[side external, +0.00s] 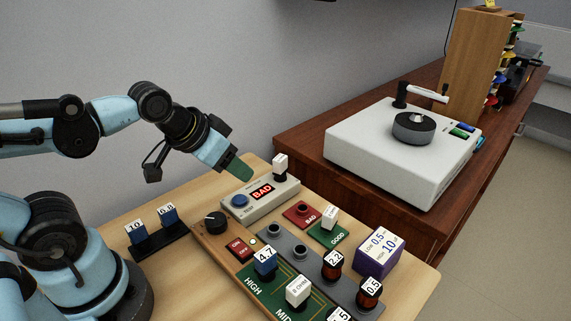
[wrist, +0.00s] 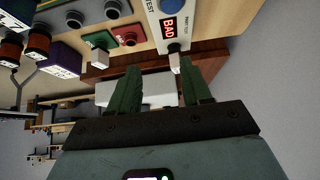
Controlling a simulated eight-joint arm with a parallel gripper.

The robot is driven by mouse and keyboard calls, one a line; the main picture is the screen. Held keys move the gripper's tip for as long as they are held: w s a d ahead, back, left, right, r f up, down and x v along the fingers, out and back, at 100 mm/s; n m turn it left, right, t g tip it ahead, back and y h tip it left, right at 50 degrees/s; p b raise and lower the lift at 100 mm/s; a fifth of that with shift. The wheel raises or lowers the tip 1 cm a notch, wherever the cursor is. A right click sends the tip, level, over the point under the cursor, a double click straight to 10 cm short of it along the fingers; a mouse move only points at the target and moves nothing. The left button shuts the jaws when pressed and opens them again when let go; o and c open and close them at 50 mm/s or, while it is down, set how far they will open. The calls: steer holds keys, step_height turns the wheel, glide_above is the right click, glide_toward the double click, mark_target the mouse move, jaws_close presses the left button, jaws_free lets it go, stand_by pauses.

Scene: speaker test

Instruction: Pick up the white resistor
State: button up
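Three white blocks show in the side view. One white block (side external: 280,163) stands upright at the far end of the grey tester, whose display (side external: 262,191) reads BAD. A second (side external: 330,215) stands on the green GOOD pad (side external: 325,236), and a third (side external: 298,291), with lettering, stands on the green board. I cannot tell which is the white resistor.
A red BAD pad (side external: 301,215) lies beside the GOOD pad. Blue blocks (side external: 151,222) stand in a black rack. Dark red cylinders (side external: 332,265) and a purple box (side external: 378,254) are at right. A white machine (side external: 375,155) stands on the brown counter behind.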

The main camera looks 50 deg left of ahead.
steer(key=shift+o, duration=0.3)
step_height(320, 180, up, 4)
steer(key=r+n+g, duration=0.1)
steer(key=n+g, duration=0.2)
steer(key=g, duration=0.4)
glide_above(280, 158)
steer(key=f, duration=0.7)
steer(key=shift+w+a+f, duration=0.1)
steer(key=shift+w+a, duration=0.05)
steer(key=shift+w, duration=0.1)
steer(key=shift+s+f, duration=0.2)
steer(key=shift+f, duration=2.55)
